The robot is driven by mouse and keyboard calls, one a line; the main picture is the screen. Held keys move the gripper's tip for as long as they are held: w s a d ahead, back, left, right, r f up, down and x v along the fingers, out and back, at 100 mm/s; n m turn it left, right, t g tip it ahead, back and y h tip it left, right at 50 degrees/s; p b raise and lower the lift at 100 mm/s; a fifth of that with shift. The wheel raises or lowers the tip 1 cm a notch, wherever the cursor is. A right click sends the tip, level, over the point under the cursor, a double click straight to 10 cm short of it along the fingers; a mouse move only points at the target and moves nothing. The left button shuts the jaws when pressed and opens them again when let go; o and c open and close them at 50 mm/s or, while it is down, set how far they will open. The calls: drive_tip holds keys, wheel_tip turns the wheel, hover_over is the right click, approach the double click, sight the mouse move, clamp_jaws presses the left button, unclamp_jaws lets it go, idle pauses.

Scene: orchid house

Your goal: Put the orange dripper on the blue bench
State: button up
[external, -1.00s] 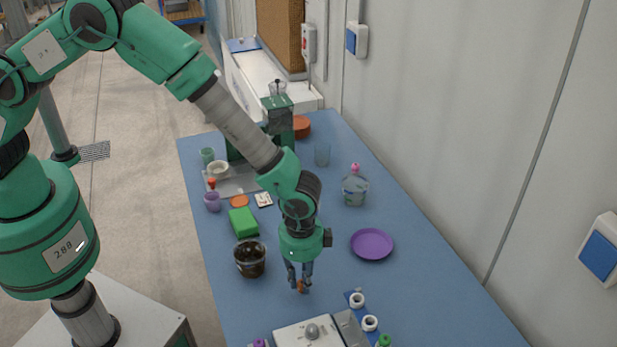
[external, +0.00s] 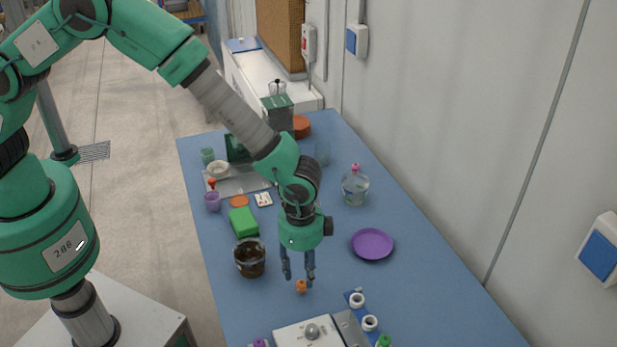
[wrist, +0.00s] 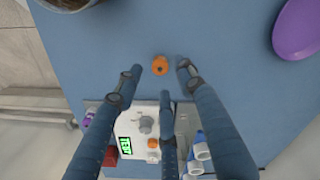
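The orange dripper (external: 301,287) stands on the blue bench (external: 335,310), near the white device at the front. It also shows in the wrist view (wrist: 160,66), lying on bare blue surface just beyond the fingertips. My gripper (external: 299,277) is open and empty, its fingers spread and pointing down above the dripper. In the wrist view the fingers (wrist: 155,85) are apart with nothing between them. In the external view the fingertips end close to the dripper; I cannot tell if they touch it.
A white device with a knob (external: 308,334) is close in front. A brown glass pot (external: 250,260) is to the left and a purple plate (external: 372,244) to the right. A green block (external: 243,221) and a clear bottle (external: 355,188) stand farther back. White rings (external: 357,300) sit front right.

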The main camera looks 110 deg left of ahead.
wheel_tip(320, 180, up, 8)
drive_tip(key=shift+r, duration=0.2)
idle(0.8)
wheel_tip(320, 180, up, 17)
drive_tip(key=t, duration=0.1)
hover_over(301, 283)
drive_tip(key=s+d, duration=0.6)
drive_tip(key=s+d+r+t, duration=0.2)
drive_tip(key=s+d+r, duration=0.4)
drive_tip(key=s+r, duration=0.55)
drive_tip(key=s+d+r+t, duration=0.1)
drive_tip(key=s+d+r, duration=0.1)
drive_tip(key=s, duration=0.7)
drive_tip(key=s+d+r, duration=0.2)
drive_tip(key=s+d, duration=0.1)
drive_tip(key=s, duration=0.6)
drive_tip(key=s+d+r+t, duration=0.1)
drive_tip(key=s+d+r, duration=0.2)
drive_tip(key=s, duration=0.7)
drive_tip(key=shift+d+t, duration=0.15)
drive_tip(key=shift+t, duration=0.15)
